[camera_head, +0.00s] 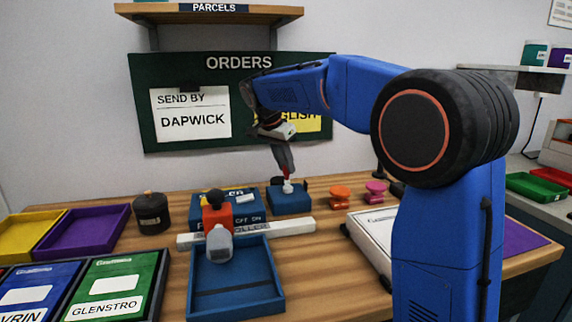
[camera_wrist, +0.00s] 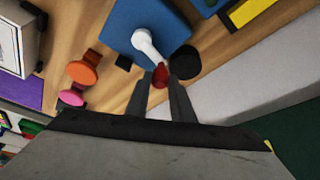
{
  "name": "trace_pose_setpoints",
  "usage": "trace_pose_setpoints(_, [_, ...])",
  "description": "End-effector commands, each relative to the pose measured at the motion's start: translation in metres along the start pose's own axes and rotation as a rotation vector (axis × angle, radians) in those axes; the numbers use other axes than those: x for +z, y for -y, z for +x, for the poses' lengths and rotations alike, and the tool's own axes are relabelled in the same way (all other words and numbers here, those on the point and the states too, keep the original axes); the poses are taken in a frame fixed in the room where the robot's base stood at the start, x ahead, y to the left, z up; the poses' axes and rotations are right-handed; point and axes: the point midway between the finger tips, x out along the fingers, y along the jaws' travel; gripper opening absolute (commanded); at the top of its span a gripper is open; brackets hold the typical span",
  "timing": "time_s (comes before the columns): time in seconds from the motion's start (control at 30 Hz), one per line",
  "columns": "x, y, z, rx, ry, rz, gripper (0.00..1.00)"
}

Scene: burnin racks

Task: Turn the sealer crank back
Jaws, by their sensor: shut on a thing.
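The sealer crank is a white arm with a red knob on top of a blue block (camera_head: 290,203) near the back of the table. In the wrist view the white crank arm (camera_wrist: 148,43) runs from the blue block (camera_wrist: 118,22) toward the red knob (camera_wrist: 160,77). My gripper (camera_head: 286,172) comes down from above onto the crank. In the wrist view my gripper's two fingers (camera_wrist: 168,74) are shut on the red knob, one on each side. The fingers hide part of the knob. In the head view the crank is small and partly covered by my gripper.
Orange (camera_head: 340,196) and pink (camera_head: 375,192) spools stand right of the block. A red and grey tool (camera_head: 217,225) stands at a blue tray (camera_head: 275,303). A dark pot (camera_head: 151,213) and purple tray (camera_head: 82,232) are left. The orders board (camera_head: 140,105) hangs behind my arm.

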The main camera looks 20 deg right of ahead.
Motion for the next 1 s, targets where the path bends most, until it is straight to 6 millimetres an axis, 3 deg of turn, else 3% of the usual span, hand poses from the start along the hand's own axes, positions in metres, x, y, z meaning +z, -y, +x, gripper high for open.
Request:
trace_pose_setpoints(0.27, [0.007,0.004,-0.003,-0.067,0.0,-0.159,0.0])
trace_pose_setpoints(1.0, [0.035,0.009,-0.015,-0.335,-0.001,-0.803,0.0])
